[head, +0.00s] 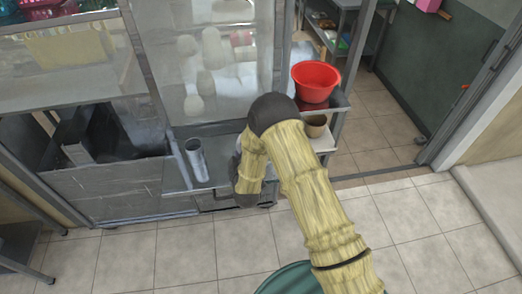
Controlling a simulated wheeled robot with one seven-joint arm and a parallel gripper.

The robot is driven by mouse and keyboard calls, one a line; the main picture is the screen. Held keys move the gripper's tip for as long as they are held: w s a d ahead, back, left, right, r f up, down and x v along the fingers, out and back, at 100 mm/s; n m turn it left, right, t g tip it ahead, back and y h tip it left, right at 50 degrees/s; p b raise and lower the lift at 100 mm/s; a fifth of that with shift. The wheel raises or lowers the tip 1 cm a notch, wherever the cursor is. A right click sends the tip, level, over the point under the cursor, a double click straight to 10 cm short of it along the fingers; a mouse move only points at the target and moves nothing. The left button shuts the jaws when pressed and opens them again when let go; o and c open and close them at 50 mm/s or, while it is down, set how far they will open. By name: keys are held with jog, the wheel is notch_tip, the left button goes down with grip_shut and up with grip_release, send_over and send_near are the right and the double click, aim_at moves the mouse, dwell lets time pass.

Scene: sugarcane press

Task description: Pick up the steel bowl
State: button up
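I cannot make out a steel bowl for certain in the head view. A tall shiny metal cup (196,160) stands upright on the narrow metal ledge (176,181) at the front of the press cabinet. My arm rises from the lower right, bends at a dark joint, and turns down in front of the ledge's right end. My gripper cannot be made out; the forearm hides what lies behind it, including part of the ledge.
A red basin (315,80) sits on a side shelf right of my arm, with a brown pot (315,126) below it. A glass-fronted cabinet (228,60) stands behind the ledge. A green round container (285,280) is at the bottom edge. Tiled floor in front is mostly clear.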

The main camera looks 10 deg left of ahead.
grip_shut()
jog(key=shift+r, duration=0.15)
notch_tip(320, 180, up, 10)
jog(key=b, duration=0.3)
dwell(0.4)
dwell(0.7)
